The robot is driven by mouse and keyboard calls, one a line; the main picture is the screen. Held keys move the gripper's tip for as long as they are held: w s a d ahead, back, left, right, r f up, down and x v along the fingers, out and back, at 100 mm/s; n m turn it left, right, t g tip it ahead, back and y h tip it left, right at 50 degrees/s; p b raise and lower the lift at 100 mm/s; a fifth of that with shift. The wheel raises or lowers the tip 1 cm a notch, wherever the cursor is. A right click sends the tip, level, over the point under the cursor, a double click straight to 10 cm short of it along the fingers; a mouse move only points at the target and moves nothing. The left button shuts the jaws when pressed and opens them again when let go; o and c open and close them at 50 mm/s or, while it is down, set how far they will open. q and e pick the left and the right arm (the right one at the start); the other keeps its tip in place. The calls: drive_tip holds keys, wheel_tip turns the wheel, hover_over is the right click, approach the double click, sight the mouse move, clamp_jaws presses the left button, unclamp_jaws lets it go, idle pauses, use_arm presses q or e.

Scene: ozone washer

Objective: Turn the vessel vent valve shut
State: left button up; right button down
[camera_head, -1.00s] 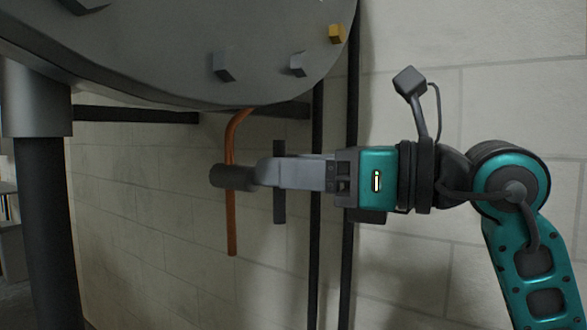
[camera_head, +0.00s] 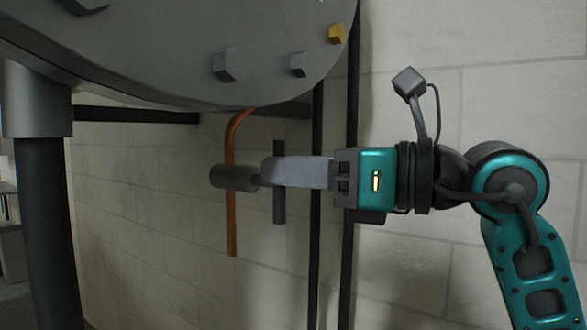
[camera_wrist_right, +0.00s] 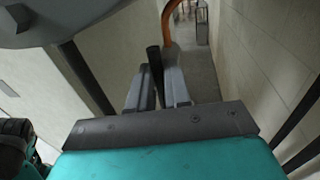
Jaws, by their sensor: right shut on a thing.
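The vent valve (camera_head: 232,177) is a dark grey cylindrical body on a copper-coloured pipe (camera_head: 231,225) that comes down from under the vessel (camera_head: 180,70). My right gripper (camera_head: 268,172) reaches in from the right and is shut at the valve's right end. In the right wrist view a dark bar-like valve handle (camera_wrist_right: 154,62) stands between the two fingers of my right gripper (camera_wrist_right: 158,82), with the copper pipe (camera_wrist_right: 168,22) just beyond. The fingers hide part of the handle in the head view. My left gripper is not in view.
Dark vertical pipes (camera_head: 316,250) run behind my right gripper along the pale block wall (camera_head: 440,270). The vessel's underside hangs above the valve. A thick dark leg (camera_head: 48,230) stands at the left. Space below the gripper is free.

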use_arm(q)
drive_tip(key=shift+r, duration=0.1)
use_arm(e)
drive_tip(key=shift+m, duration=0.3)
use_arm(q)
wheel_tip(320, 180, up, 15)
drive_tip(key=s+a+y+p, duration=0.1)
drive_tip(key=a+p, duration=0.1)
drive_tip(key=p, duration=1.7)
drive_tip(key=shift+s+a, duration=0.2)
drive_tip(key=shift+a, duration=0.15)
use_arm(e)
drive_tip(key=shift+w+d+f+m+t, duration=0.1)
drive_tip(key=shift+f+m+t, duration=0.4)
drive_tip(key=shift+m, duration=2.8)
drive_tip(key=shift+w+d+f+m+t, duration=0.15)
drive_tip(key=shift+m+t, duration=0.75)
drive_tip(key=shift+m, duration=2.4)
drive_tip(key=shift+w+f+m+t, duration=0.1)
drive_tip(key=shift+f+m+t, duration=0.4)
drive_tip(key=shift+m, duration=2.8)
drive_tip(key=shift+r, duration=0.2)
drive_tip(key=c, duration=1.1)
unclamp_jaws()
